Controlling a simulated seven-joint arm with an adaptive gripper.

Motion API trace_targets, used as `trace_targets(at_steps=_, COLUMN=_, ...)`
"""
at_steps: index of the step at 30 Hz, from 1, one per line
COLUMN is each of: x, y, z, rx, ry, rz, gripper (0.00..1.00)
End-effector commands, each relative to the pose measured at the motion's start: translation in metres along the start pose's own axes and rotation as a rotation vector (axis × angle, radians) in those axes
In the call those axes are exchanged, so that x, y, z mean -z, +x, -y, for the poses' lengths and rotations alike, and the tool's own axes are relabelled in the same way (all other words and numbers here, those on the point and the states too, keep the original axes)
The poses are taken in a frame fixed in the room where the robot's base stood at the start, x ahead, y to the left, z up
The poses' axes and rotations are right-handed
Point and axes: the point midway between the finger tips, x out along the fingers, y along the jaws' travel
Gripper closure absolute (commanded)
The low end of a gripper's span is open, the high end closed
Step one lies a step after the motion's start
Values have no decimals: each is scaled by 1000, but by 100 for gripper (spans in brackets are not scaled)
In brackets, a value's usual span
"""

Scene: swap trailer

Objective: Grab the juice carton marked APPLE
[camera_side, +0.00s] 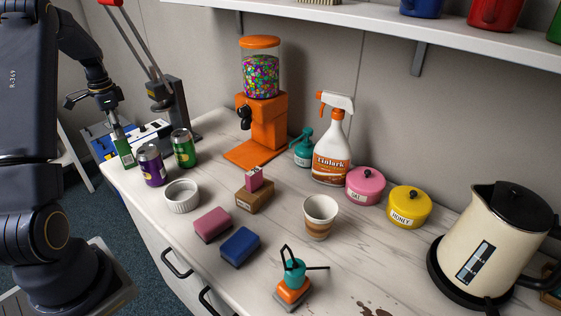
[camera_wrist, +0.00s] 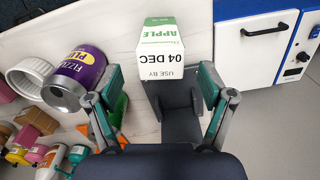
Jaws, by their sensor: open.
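The juice carton marked APPLE (camera_wrist: 160,50) is white and green, with "USE BY 04 DEC" on its face. In the wrist view it is at top centre, ahead of the gap between my fingers. In the side view the green-and-white carton (camera_side: 124,152) stands at the counter's far left edge, partly hidden by my gripper (camera_side: 100,112). My gripper is open and empty, just above the carton. In the wrist view the fingers of my gripper (camera_wrist: 162,88) are spread wide, one on each side of the carton's line. Contact with it cannot be made out.
A purple PLUM can (camera_side: 151,166) stands close beside the carton, with a green can (camera_side: 183,149) beyond it. A white ramekin (camera_side: 182,195) sits in front. A lever press (camera_side: 170,95) rises behind.

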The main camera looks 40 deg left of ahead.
Motion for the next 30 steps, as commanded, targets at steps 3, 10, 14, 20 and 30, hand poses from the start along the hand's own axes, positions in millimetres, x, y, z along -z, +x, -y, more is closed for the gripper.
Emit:
trace_targets(at_steps=3, x=-1, y=8, z=0, rx=-2, ry=0, rz=1, gripper=19)
trace_targets(at_steps=10, x=-4, y=44, z=0, rx=-3, ry=0, rz=1, gripper=19)
trace_targets(at_steps=14, x=-4, y=54, z=1, rx=-1, ry=1, rz=1, gripper=19)
trace_targets(at_steps=20, x=-4, y=55, z=1, rx=0, ry=1, rz=0, gripper=19)
trace_targets(at_steps=30, x=-4, y=55, z=1, rx=0, ry=0, rz=0, gripper=51)
